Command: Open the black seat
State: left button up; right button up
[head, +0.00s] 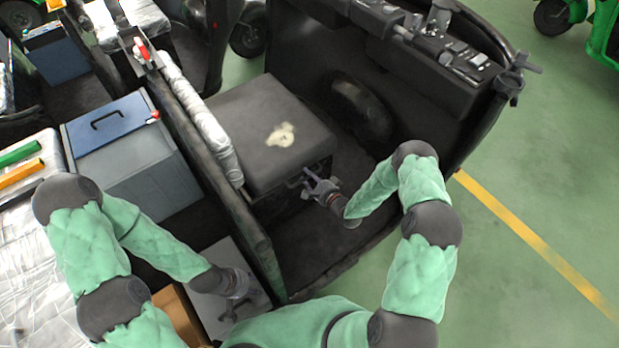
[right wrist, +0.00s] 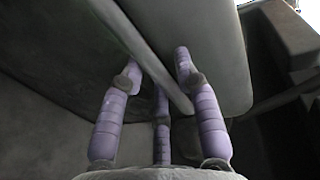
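The black seat (head: 262,125) is a dark cushion with a pale worn patch, lying flat on its base in the head view. My right gripper (head: 309,180) is at the seat's near right corner, at the height of its lower edge. In the right wrist view, the purple fingers of this gripper (right wrist: 158,72) are spread apart, with the underside and rim of the seat (right wrist: 214,65) just beyond them. I cannot tell whether they touch it. My left gripper (head: 233,306) is low over a light grey surface, away from the seat; its fingers are too small to read.
A blue-lidded grey box (head: 130,165) stands left of the dark partition (head: 215,160). The handlebar and dashboard (head: 440,50) are at the upper right. Dark floor lies below the seat, and open green floor (head: 540,170) is on the right.

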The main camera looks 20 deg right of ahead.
grip_shut()
jog(key=shift+r, duration=0.1)
